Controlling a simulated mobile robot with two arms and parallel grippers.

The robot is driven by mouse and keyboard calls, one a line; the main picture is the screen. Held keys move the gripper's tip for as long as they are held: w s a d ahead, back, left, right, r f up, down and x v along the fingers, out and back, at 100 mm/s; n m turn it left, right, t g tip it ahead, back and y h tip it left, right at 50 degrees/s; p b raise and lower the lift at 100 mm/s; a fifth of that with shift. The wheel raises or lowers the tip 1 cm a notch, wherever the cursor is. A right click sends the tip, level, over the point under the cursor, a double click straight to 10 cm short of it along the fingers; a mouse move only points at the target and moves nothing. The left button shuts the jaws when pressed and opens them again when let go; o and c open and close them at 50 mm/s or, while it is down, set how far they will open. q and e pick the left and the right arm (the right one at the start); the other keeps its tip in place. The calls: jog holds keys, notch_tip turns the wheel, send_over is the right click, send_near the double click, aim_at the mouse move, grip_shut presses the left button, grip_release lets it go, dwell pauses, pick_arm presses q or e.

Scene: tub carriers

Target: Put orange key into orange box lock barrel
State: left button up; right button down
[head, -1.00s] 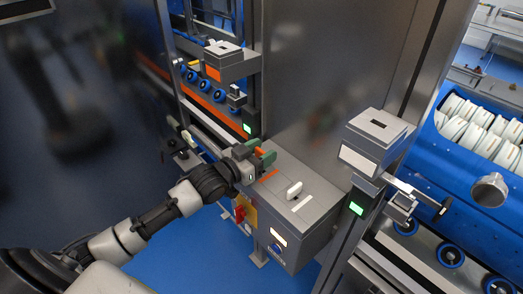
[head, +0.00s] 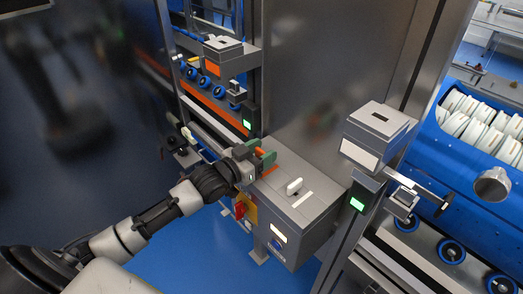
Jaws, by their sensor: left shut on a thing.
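My left gripper (head: 262,158), with green fingers, is shut on the orange key (head: 262,152) at the far left end of the grey cabinet top. Only a small orange part of the key shows between the fingers; the rest is hidden. Whether the key is clear of the cabinet top I cannot tell. The orange box (head: 222,47), a grey lock box with an orange label and a dark slot on top, stands farther back on the left. My right gripper is not in view.
The grey cabinet (head: 316,215) bears a white key (head: 294,186) and orange and white strips. A white-labelled lock box (head: 380,125) stands to the right on a post. A tall metal panel (head: 330,80) stands behind the cabinet. Blue floor lies open at left.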

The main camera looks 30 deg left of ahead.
pick_arm(q)
jog(key=shift+f+b, duration=0.4)
jog(key=shift+f, duration=0.45)
jog(key=o, duration=1)
jog(key=b+v, duration=0.1)
jog(key=v, duration=1)
jog(key=shift+w, duration=0.1)
